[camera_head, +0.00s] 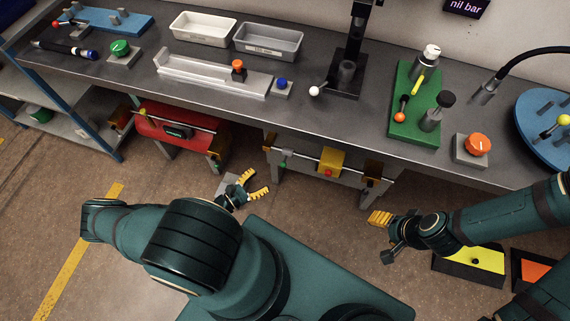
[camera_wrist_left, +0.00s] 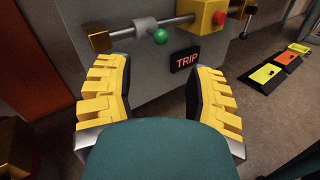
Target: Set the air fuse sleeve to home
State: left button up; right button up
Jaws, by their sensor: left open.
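Under the bench, a grey panel (camera_head: 313,176) carries a horizontal metal rod. A grey sleeve (camera_wrist_left: 146,24) with a green ball knob (camera_wrist_left: 160,37) sits around this rod; it looks like the air fuse sleeve. The green knob also shows small in the head view (camera_head: 283,165). A dark sign (camera_wrist_left: 186,59) reading TRIP in red is below and right of the knob. My left gripper (camera_head: 260,182) is open and empty, facing the panel, apart from the sleeve. In the left wrist view its yellow fingers (camera_wrist_left: 158,70) stand wide. My right gripper (camera_head: 380,217) is seen edge-on.
A yellow block with a red button (camera_wrist_left: 208,13) is right of the sleeve on the panel. A red unit (camera_head: 180,133) hangs to the left under the bench. The bench (camera_head: 330,122) overhangs the panel. Yellow and orange floor boxes (camera_wrist_left: 266,74) lie to the right.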

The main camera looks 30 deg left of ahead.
aim_at(283, 165)
pick_arm(q)
jog(key=b+x, duration=0.1)
jog(key=x, duration=1)
jog(key=shift+s, duration=0.1)
grip_shut()
